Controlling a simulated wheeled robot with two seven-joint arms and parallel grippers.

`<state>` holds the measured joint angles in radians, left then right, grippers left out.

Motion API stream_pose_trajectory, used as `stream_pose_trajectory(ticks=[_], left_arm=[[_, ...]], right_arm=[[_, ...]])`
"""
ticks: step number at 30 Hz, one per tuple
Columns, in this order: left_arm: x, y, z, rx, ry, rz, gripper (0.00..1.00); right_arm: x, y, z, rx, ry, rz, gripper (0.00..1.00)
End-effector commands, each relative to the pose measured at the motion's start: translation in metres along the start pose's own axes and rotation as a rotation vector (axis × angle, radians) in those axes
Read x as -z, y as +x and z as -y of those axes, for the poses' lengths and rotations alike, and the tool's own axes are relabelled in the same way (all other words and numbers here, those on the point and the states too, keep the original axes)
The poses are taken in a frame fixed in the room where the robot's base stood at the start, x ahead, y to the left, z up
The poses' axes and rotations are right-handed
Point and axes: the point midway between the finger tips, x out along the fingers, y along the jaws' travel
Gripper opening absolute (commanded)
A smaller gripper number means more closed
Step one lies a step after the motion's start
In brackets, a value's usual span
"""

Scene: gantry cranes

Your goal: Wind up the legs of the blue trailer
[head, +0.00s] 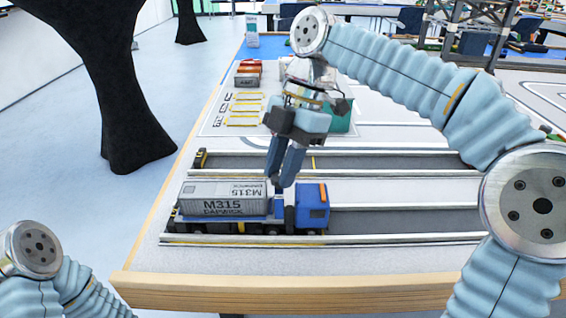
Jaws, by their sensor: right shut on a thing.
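The truck's blue cab (312,206) stands in the near lane, facing right. Behind it, the trailer (215,222) carries a long grey container (222,200) marked M315. Little of the trailer shows under the container, and I cannot make out its legs or crank. My right gripper (279,182) points down at the front end of the container, just behind the cab. Its fingers are together on a small part that they hide. Of my left arm only a joint shows at lower left; its gripper is out of view.
Raised white rails (370,237) run along the lanes. The near lane right of the cab is clear. Small red and grey containers (248,73) stand farther back. A green block (341,117) is partly hidden behind my right gripper. The table's wooden edge (330,293) is in front.

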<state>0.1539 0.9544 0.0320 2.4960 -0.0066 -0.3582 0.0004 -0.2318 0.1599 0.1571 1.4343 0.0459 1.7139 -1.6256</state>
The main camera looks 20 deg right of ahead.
Motion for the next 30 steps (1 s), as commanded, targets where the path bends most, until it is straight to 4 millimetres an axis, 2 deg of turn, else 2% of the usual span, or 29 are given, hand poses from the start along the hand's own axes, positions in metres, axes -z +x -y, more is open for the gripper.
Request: stream_pose_trajectory(ticks=[15,30], left_arm=[[-0.0001,0.0000,0.0001,0.000,0.000,0.000,0.53],[-0.0001,0.0000,0.0001,0.000,0.000,0.000,0.53]], right_arm=[[0.0003,0.0004,-0.0033,0.143,-0.343,0.000,0.00],[0.0005,0.0004,-0.0035,0.179,-0.428,0.001,0.00]])
